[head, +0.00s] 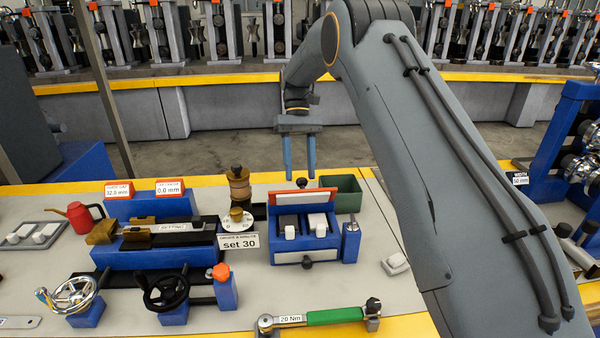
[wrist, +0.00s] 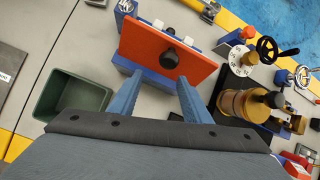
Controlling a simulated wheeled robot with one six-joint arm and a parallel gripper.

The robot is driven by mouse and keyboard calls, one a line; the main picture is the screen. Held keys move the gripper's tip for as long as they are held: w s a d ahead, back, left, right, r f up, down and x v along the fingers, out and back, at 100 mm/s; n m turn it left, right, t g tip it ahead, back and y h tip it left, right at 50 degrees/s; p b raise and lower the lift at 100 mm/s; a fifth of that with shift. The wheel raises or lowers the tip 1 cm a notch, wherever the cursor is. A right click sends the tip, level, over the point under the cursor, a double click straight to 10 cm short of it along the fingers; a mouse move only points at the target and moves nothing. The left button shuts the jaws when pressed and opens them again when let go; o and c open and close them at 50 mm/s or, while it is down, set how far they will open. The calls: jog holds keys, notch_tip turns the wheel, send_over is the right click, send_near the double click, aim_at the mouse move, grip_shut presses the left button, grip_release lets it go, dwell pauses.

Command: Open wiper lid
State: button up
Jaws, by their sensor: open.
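The wiper lid is an orange-red panel (head: 282,197) with a black knob (head: 302,183) on the blue wiper box (head: 333,243). It appears raised at the back of the box, with grey and white-ended pieces showing in front of it. In the wrist view, the lid's knob face (wrist: 142,42) is turned towards me and the knob (wrist: 169,58) stands out from it. My gripper (head: 300,174) points down just above and behind the lid. Its fingers (wrist: 160,80) are open, apart and empty, with the knob beyond the gap between them.
A green open bin (head: 347,190) stands right of the lid. A brass-coloured stack (head: 238,187) and a dial stand to the left, near the "set 30" sign (head: 240,242). A green-handled torque wrench (head: 335,316) lies in front. Open floor lies behind the bench.

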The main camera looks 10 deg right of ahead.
jog(key=b+v, duration=0.1)
jog(key=v, duration=0.6)
jog(key=shift+f, duration=0.1)
